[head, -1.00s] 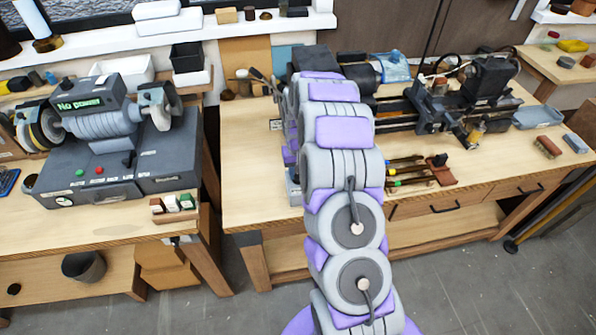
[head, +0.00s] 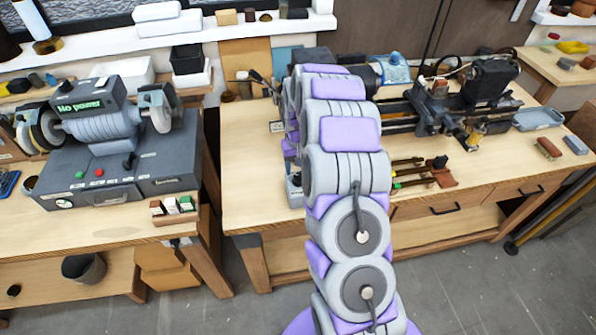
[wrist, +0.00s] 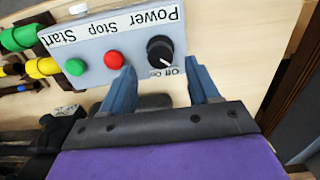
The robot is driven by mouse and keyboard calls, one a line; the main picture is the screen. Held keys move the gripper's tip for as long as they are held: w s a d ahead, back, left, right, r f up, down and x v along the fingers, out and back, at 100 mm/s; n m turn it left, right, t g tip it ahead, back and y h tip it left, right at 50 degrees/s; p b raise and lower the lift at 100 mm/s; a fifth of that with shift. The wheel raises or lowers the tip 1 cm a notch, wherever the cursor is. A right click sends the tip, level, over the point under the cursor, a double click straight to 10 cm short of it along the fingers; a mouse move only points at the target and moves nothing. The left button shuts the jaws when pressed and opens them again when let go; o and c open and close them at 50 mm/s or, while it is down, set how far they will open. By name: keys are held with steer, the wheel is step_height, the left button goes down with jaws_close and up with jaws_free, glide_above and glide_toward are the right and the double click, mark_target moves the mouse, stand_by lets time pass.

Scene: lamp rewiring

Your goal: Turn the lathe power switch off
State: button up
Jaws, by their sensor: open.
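The grey lathe control panel (wrist: 95,58) fills the upper part of the wrist view, its lettering upside down. It carries a green Start button (wrist: 74,67), a red Stop button (wrist: 113,61) and a black rotary power switch (wrist: 160,49) with Off and On labels beside it. A white mark on the knob points toward the labels; I cannot tell which one it meets. My gripper (wrist: 160,75) is open, with blue fingers apart on either side of the knob's near edge. Contact with the knob is not clear. In the head view my arm hides the gripper and the switch.
The lathe (head: 440,105) stands on the right workbench (head: 250,180). Handled tools (head: 412,172) lie in front of it. A grinder (head: 105,125) showing "No power" sits on the left bench. Green and yellow handles (wrist: 40,68) lie beside the panel.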

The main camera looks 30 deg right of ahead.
mark_target(297, 177)
step_height(297, 177, up, 14)
steer(key=shift+f+p, duration=0.2)
steer(key=shift+p, duration=0.2)
stand_by(0.3)
steer(key=s+a+r+n+b, duration=0.1)
steer(key=s+a+r, duration=0.2)
steer(key=s+a, duration=0.4)
steer(key=s+a+r+n+b, duration=0.1)
steer(key=s+a+r+b, duration=0.3)
steer(key=s, duration=0.6)
steer(key=s+a+f+g, duration=0.1)
steer(key=s+a+f, duration=0.1)
steer(key=s, duration=0.9)
steer(key=s+a+f+n, duration=0.1)
steer(key=s+a, duration=0.3)
steer(key=s, duration=0.8)
steer(key=shift+f+g, duration=0.4)
steer(key=shift+f, duration=0.1)
